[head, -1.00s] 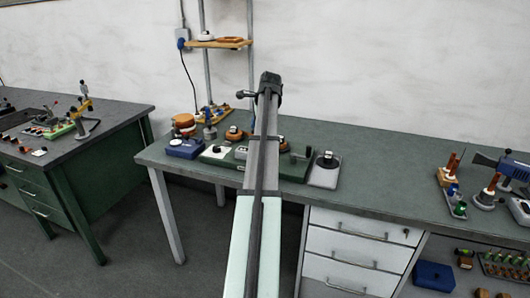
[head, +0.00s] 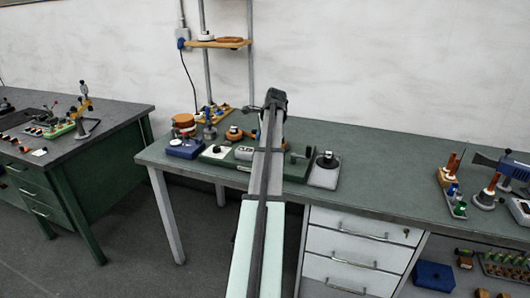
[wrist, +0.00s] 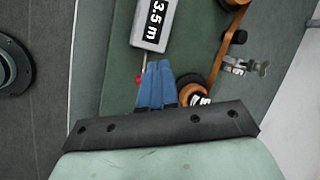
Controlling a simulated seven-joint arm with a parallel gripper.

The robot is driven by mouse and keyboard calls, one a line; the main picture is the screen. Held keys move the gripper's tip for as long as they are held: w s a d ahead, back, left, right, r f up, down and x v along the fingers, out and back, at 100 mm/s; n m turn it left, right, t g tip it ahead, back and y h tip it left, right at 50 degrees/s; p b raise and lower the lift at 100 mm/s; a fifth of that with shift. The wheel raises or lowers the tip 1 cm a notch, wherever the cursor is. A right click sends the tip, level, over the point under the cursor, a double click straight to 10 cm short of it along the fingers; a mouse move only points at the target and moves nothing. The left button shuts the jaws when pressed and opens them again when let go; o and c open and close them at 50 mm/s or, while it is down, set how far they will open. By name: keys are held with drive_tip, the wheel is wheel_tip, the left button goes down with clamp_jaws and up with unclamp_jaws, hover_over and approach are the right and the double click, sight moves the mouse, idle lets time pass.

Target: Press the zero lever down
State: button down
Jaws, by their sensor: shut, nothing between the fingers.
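The winding machine has a green base (wrist: 118,75), which also shows in the head view (head: 297,168). Its grey counter box (wrist: 151,32) is labelled "3.5 m" in the wrist view and also shows in the head view (head: 244,152). A thin metal lever (wrist: 145,62) with a red tip (wrist: 139,80) sticks out from the counter box; it looks like the zero lever. My gripper (wrist: 158,70) shows blue fingers, closed together and empty, right beside the lever. I cannot tell whether they touch it. In the head view my arm hides the gripper.
A copper-coloured roll (wrist: 193,92) and an orange arm (wrist: 228,35) lie close right of my fingers. A black round piece (head: 328,158) stands on a pale plate at the machine's right end. A blue box (head: 185,148) is at the left. The bench's middle right is clear.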

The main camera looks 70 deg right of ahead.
drive_tip(key=shift+s+f, duration=0.3)
drive_tip(key=shift+f, duration=0.4)
drive_tip(key=shift+s+f, duration=0.25)
drive_tip(key=shift+f, duration=0.45)
idle(1.0)
drive_tip(key=shift+s+f, duration=0.15)
drive_tip(key=shift+f, duration=0.25)
drive_tip(key=shift+s+f, duration=0.25)
drive_tip(key=shift+f, duration=0.3)
drive_tip(key=shift+s+f, duration=0.2)
drive_tip(key=shift+f, duration=0.35)
idle(1.7)
drive_tip(key=shift+r, duration=0.2)
drive_tip(key=shift+w+r, duration=0.3)
drive_tip(key=shift+r, duration=0.4)
drive_tip(key=shift+w+r, duration=0.3)
drive_tip(key=shift+r, duration=0.35)
drive_tip(key=shift+r, duration=0.1)
drive_tip(key=shift+w+r, duration=0.3)
drive_tip(key=shift+r, duration=0.45)
drive_tip(key=shift+w+r, duration=0.35)
drive_tip(key=shift+r, duration=0.35)
drive_tip(key=shift+w+r, duration=0.3)
drive_tip(key=shift+r, duration=0.45)
